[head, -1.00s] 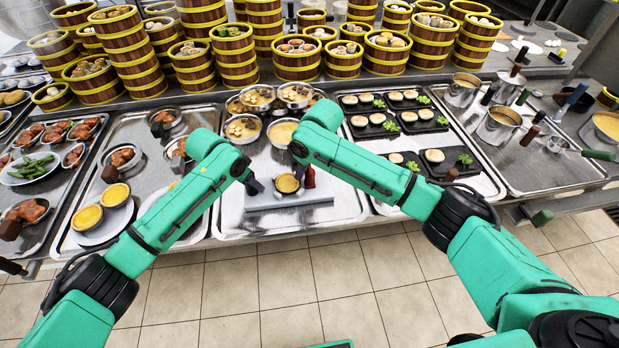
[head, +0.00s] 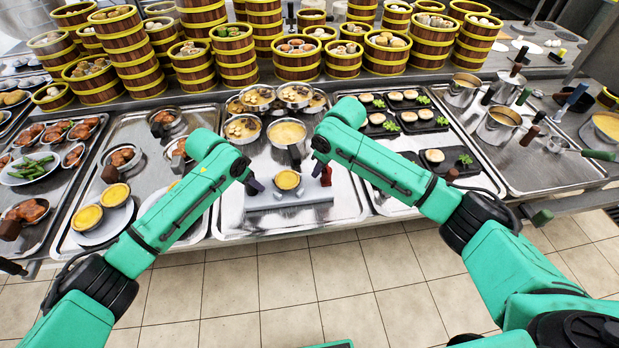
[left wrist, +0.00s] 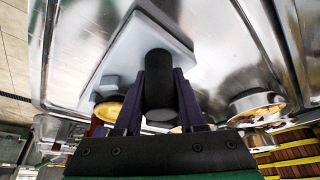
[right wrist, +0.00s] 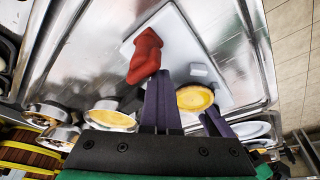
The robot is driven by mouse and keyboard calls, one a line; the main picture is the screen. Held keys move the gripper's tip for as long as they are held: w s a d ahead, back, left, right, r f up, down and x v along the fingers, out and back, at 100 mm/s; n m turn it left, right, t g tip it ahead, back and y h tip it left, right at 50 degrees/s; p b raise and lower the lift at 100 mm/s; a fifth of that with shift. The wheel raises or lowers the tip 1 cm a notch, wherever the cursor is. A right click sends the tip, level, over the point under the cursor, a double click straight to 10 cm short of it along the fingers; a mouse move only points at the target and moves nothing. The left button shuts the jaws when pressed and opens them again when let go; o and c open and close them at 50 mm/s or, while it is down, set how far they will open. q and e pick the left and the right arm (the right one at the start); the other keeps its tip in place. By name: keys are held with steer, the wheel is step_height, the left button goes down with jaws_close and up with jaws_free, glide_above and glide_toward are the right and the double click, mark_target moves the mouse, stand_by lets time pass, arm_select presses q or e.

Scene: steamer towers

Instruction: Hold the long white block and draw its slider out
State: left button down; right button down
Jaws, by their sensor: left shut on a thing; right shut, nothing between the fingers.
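The long white block (head: 290,199) lies on the front part of the middle metal tray; it also shows in the left wrist view (left wrist: 132,60) and the right wrist view (right wrist: 180,40). My left gripper (head: 256,186) is at its left end, shut on a black upright knob (left wrist: 158,75). A red piece (head: 325,175) stands at the block's right end; the right wrist view shows it whole (right wrist: 146,55). My right gripper (head: 317,168) is shut and empty beside the red piece; whether they touch is unclear. A small pale raised piece (right wrist: 199,70) shows on the block.
A yellow tart (head: 287,180) in a small dark pan sits close to the block between my grippers. Bowls of soup (head: 287,132) stand behind. Plates of tarts (head: 103,208) lie left, black dishes (head: 420,122) right, and steamer towers (head: 297,58) line the back.

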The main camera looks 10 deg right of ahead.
mark_target(319, 184)
arm_select(q)
steer(key=shift+a+f, duration=0.1)
steer(key=shift+a, duration=0.05)
arm_select(e)
steer(key=shift+d, duration=0.55)
steer(key=shift+a, duration=0.1)
steer(key=shift+a+r, duration=0.15)
steer(key=shift+r, duration=1.6)
steer(key=r, duration=0.1)
steer(key=a+r, duration=0.1)
steer(key=r, duration=0.1)
steer(key=shift+r, duration=0.25)
arm_select(q)
steer(key=shift+c, duration=2.1)
jaws_free()
arm_select(e)
steer(key=shift+w, duration=0.1)
